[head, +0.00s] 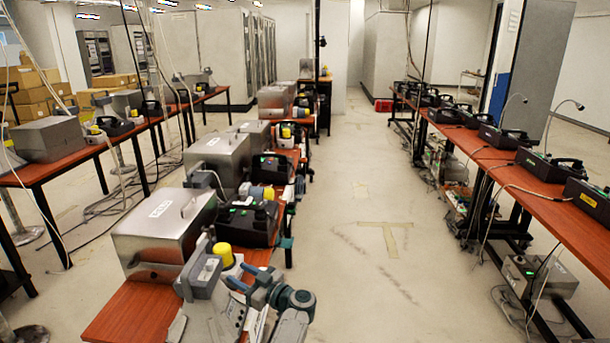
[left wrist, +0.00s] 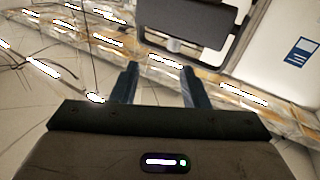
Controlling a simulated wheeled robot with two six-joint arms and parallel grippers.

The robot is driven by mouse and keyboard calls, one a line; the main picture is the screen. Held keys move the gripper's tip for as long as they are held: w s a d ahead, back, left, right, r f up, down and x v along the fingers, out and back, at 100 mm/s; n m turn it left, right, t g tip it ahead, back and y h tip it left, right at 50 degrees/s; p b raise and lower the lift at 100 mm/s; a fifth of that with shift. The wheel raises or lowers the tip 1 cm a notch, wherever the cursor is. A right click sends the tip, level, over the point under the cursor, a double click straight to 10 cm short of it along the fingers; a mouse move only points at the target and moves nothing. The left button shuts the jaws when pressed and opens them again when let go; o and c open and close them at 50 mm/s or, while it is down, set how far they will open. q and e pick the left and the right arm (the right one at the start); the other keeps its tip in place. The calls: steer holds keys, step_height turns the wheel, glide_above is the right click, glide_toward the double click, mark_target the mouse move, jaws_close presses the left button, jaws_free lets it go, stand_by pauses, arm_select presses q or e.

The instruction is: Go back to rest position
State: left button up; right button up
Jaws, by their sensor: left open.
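My left gripper (head: 252,281) is at the bottom middle of the head view, beside the nearest station on the orange bench (head: 110,318). Its teal and grey parts overlap the bench's right edge. In the left wrist view its two dark blue fingers (left wrist: 158,84) stand well apart with nothing between them. My right gripper is not in view. A grey stand (head: 200,270) with a yellow knob (head: 223,254) is just left of the gripper in the head view; I cannot tell whether they touch.
Steel boxes (head: 165,228) and black phone units (head: 248,222) line the middle bench. Another bench (head: 545,207) with black units runs along the right. The aisle floor (head: 390,275) between them is clear. A third bench (head: 85,155) is at the left, with cables around it.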

arm_select(q)
steer(key=s+f+m+t+h, duration=0.1)
steer(key=s+f+m+h, duration=0.2)
steer(key=s+m+h, duration=0.35)
steer(key=s+d+f+m+t+h, duration=0.1)
steer(key=s+f+m+h, duration=0.3)
steer(key=s+h, duration=0.45)
steer(key=s+f+m+t+h, duration=0.1)
steer(key=s+f+m+h, duration=0.2)
steer(key=s+m+h, duration=0.45)
steer(key=s+a+n+g+y, duration=0.2)
steer(key=s+a+g+y, duration=0.15)
steer(key=s, duration=0.95)
steer(key=s+a+n+g+y, duration=0.2)
steer(key=s+a+g+y, duration=0.15)
steer(key=s, duration=0.95)
steer(key=s+a+f+g, duration=0.1)
steer(key=a+f, duration=0.1)
steer(key=f, duration=1.4)
steer(key=s+a+f+g, duration=0.1)
steer(key=a+f+g, duration=0.1)
steer(key=f, duration=1.4)
steer(key=s+f, duration=1.7)
steer(key=shift+s+a+f+g, duration=0.2)
steer(key=shift+a+g, duration=0.1)
steer(key=shift+a, duration=0.05)
